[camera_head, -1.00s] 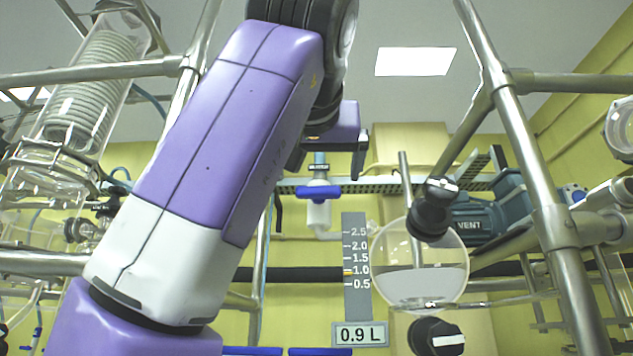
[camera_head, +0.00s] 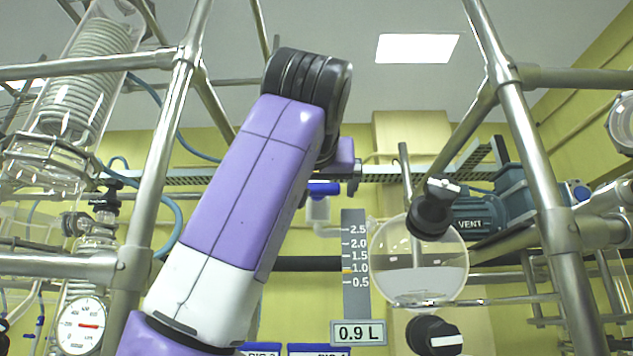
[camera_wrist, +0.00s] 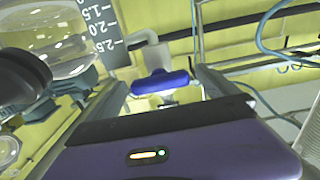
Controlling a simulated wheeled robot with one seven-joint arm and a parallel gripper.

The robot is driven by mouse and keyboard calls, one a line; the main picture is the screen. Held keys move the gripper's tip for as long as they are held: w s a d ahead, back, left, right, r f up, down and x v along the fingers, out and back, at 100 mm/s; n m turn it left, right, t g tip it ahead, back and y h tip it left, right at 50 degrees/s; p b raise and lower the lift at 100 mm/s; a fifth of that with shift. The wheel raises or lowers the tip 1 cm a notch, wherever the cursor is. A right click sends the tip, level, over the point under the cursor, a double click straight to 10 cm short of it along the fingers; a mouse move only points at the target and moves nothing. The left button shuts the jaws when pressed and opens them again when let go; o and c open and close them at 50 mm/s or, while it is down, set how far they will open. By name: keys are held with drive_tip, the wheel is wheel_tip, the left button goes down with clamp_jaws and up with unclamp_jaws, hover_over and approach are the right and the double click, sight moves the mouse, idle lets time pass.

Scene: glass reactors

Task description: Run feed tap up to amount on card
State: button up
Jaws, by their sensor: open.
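The feed tap's blue handle (camera_head: 323,189) sits on a pale pipe behind my wrist, partly hidden in the head view. The wrist view shows the handle (camera_wrist: 160,82) lying crosswise. My gripper (camera_wrist: 165,86) is open, one finger at each side of the handle, and I cannot tell whether they touch it. In the head view my gripper (camera_head: 350,186) is mostly hidden behind my arm. The card (camera_head: 358,333) reads 0.9 L. The grey scale (camera_head: 355,235) has a yellow mark just under 1.0. The round glass vessel (camera_head: 421,240) holds liquid level with about 1.0.
A black knob with a white bar (camera_head: 433,336) sits below the vessel, and another near VENT (camera_head: 433,208) above it. Metal frame poles (camera_head: 535,150) stand on both sides. A coil condenser (camera_head: 85,90) and a dial gauge (camera_head: 82,325) are at left.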

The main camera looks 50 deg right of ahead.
drive_tip(key=shift+w+d, duration=0.4)
drive_tip(key=shift+d, duration=0.05)
drive_tip(key=c, duration=1.4)
drive_tip(key=shift+o, duration=0.2)
drive_tip(key=n+b, duration=0.1)
drive_tip(key=n, duration=0.1)
drive_tip(key=shift+s+d+f+n, duration=0.1)
drive_tip(key=shift+n, duration=1.2)
drive_tip(key=o, duration=1.4)
drive_tip(key=shift+c, duration=0.2)
drive_tip(key=shift+a, duration=0.2)
drive_tip(key=b+v, duration=0.3)
drive_tip(key=v, duration=0.4)
drive_tip(key=shift+s+a, duration=0.2)
drive_tip(key=shift+a, duration=0.05)
